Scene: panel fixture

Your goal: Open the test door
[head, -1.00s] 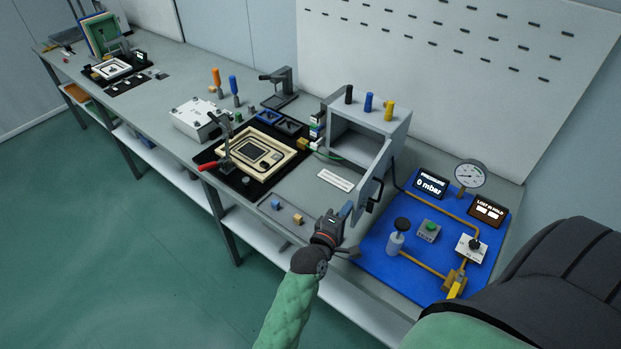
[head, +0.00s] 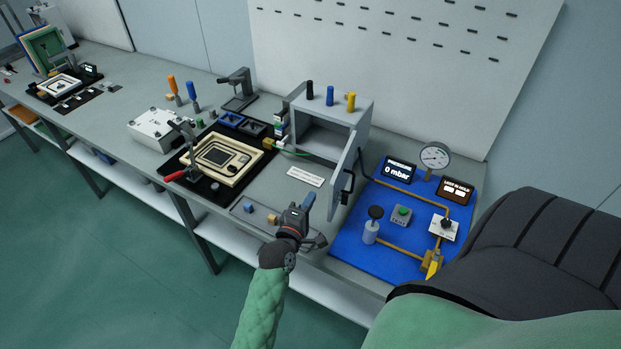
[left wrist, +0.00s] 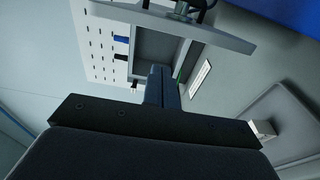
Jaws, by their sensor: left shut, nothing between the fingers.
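The test box (head: 358,108) is a grey cabinet on the bench, and its dark interior shows. Its grey door (head: 343,180) stands open, swung out toward the bench's front edge on the box's right side. A dark handle (head: 348,186) is on the door's outer face. My left gripper (head: 308,202) is shut and empty, left of the door's free edge and apparently apart from it. In the left wrist view my fingers (left wrist: 161,86) point toward the box opening (left wrist: 154,52), with the door (left wrist: 180,24) across the top. My right gripper is out of view.
A blue panel (head: 352,240) with gauge, valves and displays lies right of the door. A white label (head: 305,176) lies before the box. A cream fixture (head: 222,158) with a red-handled clamp stands left. A small tray (head: 252,222) with blocks is near the front edge.

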